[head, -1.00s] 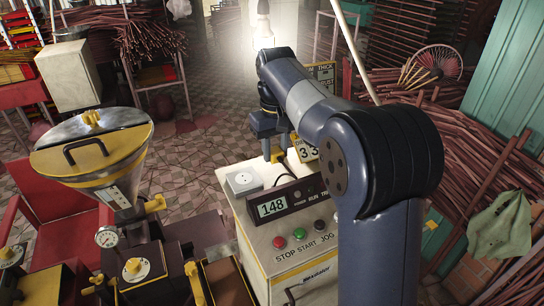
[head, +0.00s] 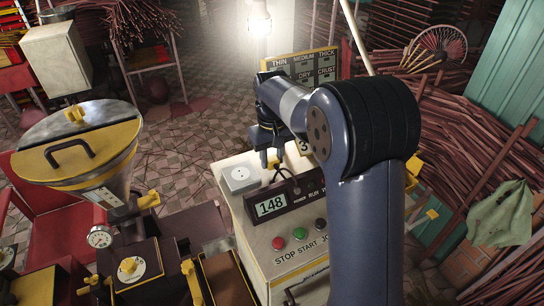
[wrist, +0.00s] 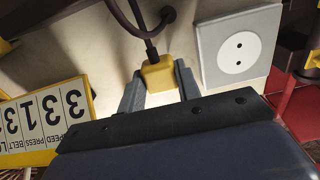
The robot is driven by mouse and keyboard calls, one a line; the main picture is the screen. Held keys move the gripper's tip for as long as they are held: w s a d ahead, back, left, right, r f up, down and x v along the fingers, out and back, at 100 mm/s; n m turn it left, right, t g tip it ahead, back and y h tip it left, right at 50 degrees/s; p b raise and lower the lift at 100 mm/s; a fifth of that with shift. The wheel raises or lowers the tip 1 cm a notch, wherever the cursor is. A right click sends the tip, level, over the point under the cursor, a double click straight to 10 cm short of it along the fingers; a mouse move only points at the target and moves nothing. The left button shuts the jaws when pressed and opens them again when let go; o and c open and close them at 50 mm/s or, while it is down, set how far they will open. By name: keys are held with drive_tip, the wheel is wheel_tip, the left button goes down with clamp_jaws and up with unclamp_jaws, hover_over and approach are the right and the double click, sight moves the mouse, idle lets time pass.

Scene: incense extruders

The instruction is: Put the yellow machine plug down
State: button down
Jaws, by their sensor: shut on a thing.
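The yellow plug (wrist: 159,73) sits between the two fingers of my gripper (wrist: 161,88) in the wrist view, with its dark cord running up from it. The gripper is shut on it. A pale socket plate (wrist: 238,46) with two round holes is just to the right of the plug, apart from it. In the head view my gripper (head: 270,161) is over the back of the machine's control box (head: 284,262), behind and right of the socket (head: 240,179). The plug is hard to make out there.
A dark display reading 148 (head: 271,206) stands in front of the gripper, above coloured buttons (head: 299,234). A number-card stand (wrist: 45,120) is left of the gripper in the wrist view. A hopper machine (head: 78,145) stands at left.

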sight(272, 158)
drive_tip(key=shift+f, duration=0.25)
drive_tip(key=shift+f+b, duration=0.3)
drive_tip(key=shift+f, duration=0.25)
drive_tip(key=c, duration=1)
unclamp_jaws()
wheel_tip(272, 158, up, 13)
drive_tip(key=shift+r, duration=0.1)
